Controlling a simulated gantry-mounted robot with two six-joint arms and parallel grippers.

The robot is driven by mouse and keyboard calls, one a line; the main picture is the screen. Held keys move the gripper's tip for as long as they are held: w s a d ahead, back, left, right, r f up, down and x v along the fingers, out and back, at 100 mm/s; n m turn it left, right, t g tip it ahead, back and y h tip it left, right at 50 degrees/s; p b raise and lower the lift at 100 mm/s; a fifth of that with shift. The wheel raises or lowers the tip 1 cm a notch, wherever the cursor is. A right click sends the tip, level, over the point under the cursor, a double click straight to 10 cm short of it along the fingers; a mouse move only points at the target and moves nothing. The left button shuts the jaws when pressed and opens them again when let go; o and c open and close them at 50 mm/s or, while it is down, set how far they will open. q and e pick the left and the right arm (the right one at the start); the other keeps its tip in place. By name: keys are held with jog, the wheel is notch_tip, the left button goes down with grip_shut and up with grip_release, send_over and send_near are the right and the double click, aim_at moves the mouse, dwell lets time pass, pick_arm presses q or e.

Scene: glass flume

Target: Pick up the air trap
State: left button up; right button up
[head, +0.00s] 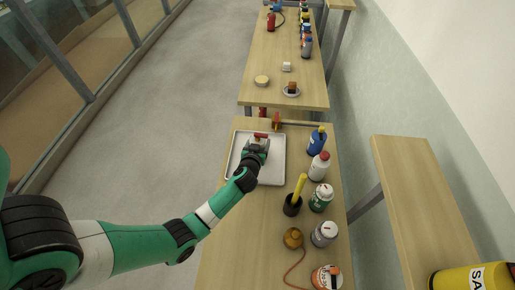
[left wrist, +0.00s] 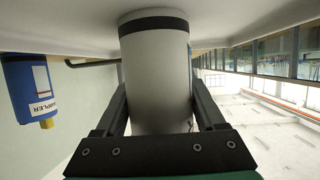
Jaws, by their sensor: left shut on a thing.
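A pale grey cylinder with a black band, which I take to be the air trap (left wrist: 155,75), sits between the two fingers of my left gripper (left wrist: 155,90) in the left wrist view. The fingers are shut on its sides. In the head view my left gripper (head: 257,147) is over the far part of a white tray (head: 270,178) on the near table. It hides most of the cylinder there, and a small red part (head: 261,135) shows at the fingertips. I cannot tell whether the cylinder touches the tray. My right gripper is in neither view.
A blue bottle (head: 317,140), a white bottle (head: 319,166), a green jar (head: 321,198) and a grey jar (head: 324,234) line the table's right side. A black cup with a yellow handle (head: 297,190) stands nearer the tray. The tray's near part is bare.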

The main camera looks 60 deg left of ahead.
aim_at(258, 137)
pick_arm(q)
grip_shut()
jog(key=shift+r, duration=0.35)
jog(key=r+p, duration=0.1)
jog(key=r, duration=0.1)
jog(key=r+p, duration=0.1)
jog(key=r, duration=0.1)
jog(key=shift+s+d, duration=0.2)
jog(key=shift+d, duration=0.2)
jog(key=d+r+p, duration=0.1)
jog(key=s+d+r, duration=0.1)
jog(key=r, duration=0.1)
jog(key=s+d+r+p, duration=0.1)
jog(key=r, duration=0.1)
jog(key=shift+s+d+p, duration=0.1)
jog(key=shift+d+p, duration=0.15)
jog(key=shift+p, duration=0.05)
jog(key=p+v, duration=0.9)
jog(key=p, duration=0.1)
jog(key=shift+d+p, duration=0.4)
jog(key=shift+d, duration=0.15)
